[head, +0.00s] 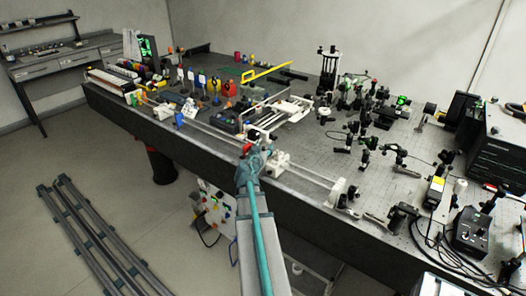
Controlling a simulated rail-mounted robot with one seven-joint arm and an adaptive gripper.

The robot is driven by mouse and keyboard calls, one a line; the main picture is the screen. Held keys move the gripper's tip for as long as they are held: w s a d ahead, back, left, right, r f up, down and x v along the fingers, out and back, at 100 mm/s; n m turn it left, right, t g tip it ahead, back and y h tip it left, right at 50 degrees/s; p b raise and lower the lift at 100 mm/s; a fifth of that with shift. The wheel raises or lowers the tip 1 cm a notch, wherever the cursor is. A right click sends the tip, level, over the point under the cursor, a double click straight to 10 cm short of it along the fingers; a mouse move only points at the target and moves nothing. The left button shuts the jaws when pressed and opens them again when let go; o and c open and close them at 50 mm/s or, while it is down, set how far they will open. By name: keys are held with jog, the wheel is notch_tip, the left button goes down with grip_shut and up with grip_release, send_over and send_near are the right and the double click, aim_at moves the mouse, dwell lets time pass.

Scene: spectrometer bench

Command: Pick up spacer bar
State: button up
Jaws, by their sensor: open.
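I cannot tell for certain which piece is the spacer bar; several bar-like pieces lie on the bench. A yellow bar (268,72) with a loop at its left end lies towards the back. A short dark bar (293,74) lies just to its right. My arm reaches up from the bottom centre to the front edge of the bench. My gripper (252,156) is small here, beside the long rail near the bench front; it appears open, with nothing visible held. The fingertips are partly hidden by my own wrist.
The optics bench (300,165) has a long pale rail (225,135) with white carriages along its front edge. Coloured bottles and posts crowd the left; black optics mounts, a dark instrument (496,145) and cables crowd the right. A bare strip shows right of the white carriage. Floor rails (95,235) lie left.

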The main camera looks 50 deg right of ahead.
grip_shut()
dwell(0.5)
